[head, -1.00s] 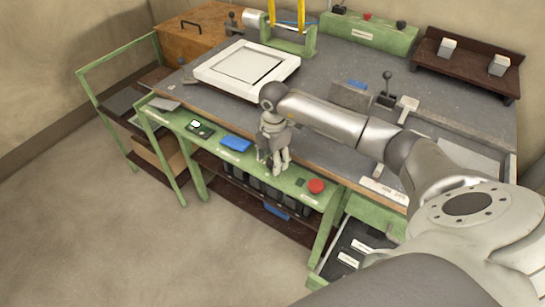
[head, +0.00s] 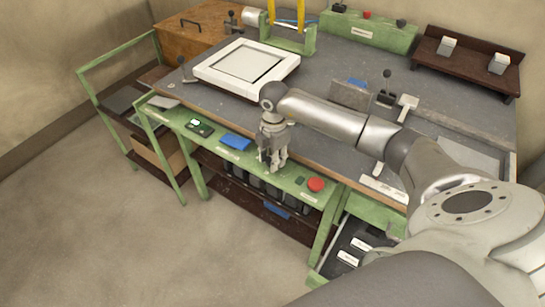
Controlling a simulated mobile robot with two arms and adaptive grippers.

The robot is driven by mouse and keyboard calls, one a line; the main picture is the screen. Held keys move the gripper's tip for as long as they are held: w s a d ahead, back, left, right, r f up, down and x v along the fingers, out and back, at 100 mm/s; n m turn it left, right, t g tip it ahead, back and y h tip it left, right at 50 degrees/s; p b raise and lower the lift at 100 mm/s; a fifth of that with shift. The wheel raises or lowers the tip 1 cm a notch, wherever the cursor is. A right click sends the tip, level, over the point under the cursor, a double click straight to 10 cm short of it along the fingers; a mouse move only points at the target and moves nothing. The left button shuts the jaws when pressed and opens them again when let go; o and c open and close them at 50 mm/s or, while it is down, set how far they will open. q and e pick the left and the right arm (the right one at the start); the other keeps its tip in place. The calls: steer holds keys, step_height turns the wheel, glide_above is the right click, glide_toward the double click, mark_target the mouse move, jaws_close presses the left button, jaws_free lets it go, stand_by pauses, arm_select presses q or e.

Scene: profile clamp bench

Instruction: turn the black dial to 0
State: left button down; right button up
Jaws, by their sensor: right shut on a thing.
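My right gripper (head: 273,167) points down at the green front panel (head: 213,140) of the bench, between a blue item and a red button. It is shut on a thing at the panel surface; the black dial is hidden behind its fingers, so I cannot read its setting. My left gripper is not in view.
A red mushroom button (head: 316,185) and a small green button (head: 300,181) sit right of the gripper. A blue item (head: 236,142) and a small display box (head: 199,127) lie to its left. A white frame (head: 247,67) lies on the bench top (head: 330,72). Black bins stand below the panel.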

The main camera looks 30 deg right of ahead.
steer(key=n+b, duration=0.2)
steer(key=n, duration=0.3)
steer(key=n+b, duration=0.2)
steer(key=n, duration=0.3)
steer(key=shift+d+n, duration=0.1)
steer(key=shift+n, duration=0.2)
stand_by(0.5)
steer(key=o, duration=0.9)
steer(key=shift+o, duration=0.7)
steer(key=shift+r, duration=0.1)
